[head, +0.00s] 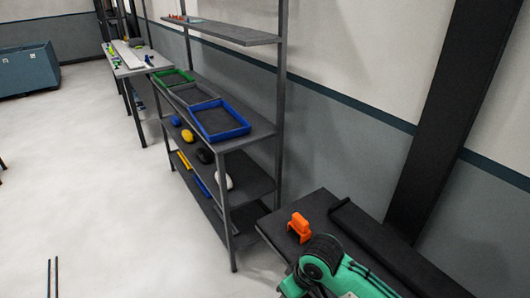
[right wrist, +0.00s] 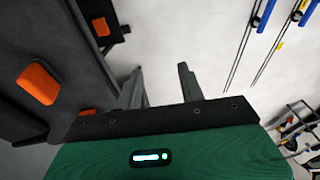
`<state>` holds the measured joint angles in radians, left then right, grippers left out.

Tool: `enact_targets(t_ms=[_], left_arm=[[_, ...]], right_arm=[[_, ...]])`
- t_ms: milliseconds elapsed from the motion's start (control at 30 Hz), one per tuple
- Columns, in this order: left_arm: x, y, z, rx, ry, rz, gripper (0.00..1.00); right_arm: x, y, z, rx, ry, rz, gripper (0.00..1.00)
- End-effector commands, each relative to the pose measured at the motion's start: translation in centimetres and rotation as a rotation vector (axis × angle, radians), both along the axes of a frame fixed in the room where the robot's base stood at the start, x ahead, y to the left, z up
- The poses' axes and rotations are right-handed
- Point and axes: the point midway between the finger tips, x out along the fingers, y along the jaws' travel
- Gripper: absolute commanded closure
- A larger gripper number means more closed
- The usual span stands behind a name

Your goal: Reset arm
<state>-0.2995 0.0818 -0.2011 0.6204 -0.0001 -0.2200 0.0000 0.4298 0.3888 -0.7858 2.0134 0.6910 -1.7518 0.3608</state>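My right arm, green with a dark joint, is at the bottom right of the head view, beside a dark bench (head: 272,228). Its gripper is not visible there. In the right wrist view my right gripper (right wrist: 160,72) has its two grey fingers apart, with nothing between them. Pale floor shows past the fingers. My left arm and gripper are in neither view.
An orange clamp-like object (head: 298,227) stands on the bench, close to my right arm. A grey shelf rack (head: 232,143) holds blue (head: 219,135) and green trays. A far table (head: 128,70) and blue bin (head: 28,72) stand behind. Floor at left is mostly clear.

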Motion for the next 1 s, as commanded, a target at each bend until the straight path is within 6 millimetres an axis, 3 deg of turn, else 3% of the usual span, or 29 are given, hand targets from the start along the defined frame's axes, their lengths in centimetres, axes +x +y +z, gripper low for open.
enact_targets(t_ms=[167,367,1000], left_arm=[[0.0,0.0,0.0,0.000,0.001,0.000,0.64],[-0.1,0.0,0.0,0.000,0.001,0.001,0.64],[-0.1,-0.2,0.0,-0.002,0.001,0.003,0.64]], right_arm=[[-3.0,0.1,-1.1,0.084,-0.037,-0.047,0.60],[-5.9,-1.7,-2.0,0.127,-0.085,-0.139,0.60],[-16.0,-13.7,-4.3,-0.051,-0.163,-0.442,0.60]])
